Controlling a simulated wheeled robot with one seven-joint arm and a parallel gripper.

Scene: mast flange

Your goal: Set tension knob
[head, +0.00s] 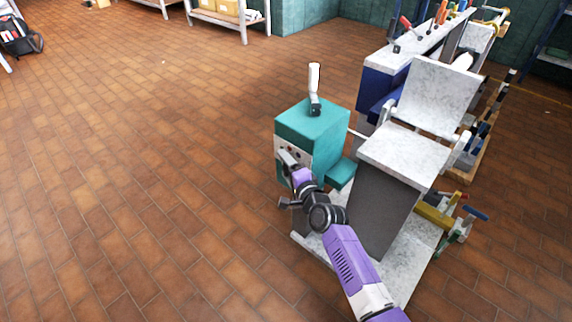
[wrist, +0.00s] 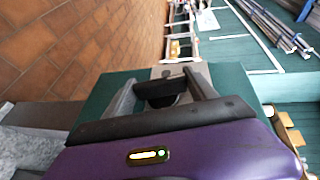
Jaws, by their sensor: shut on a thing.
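The teal machine box (head: 318,122) stands in the middle of the head view, with a pale front panel (head: 300,152) carrying a few small dark knobs or buttons. My gripper (head: 284,157) is at this panel and covers part of it. In the wrist view its two grey fingers (wrist: 163,92) stand on either side of a dark knob (wrist: 161,87) and are shut on it. The knob sits on the box's pale panel, which also shows in the wrist view (wrist: 176,71). I cannot read any mark or setting on the knob.
A white-handled lever (head: 314,85) rises from the box top. To the right stand a machine with pale marble-like slabs (head: 405,150) and a bench with tools (head: 420,40). The tiled floor at left (head: 140,180) is clear.

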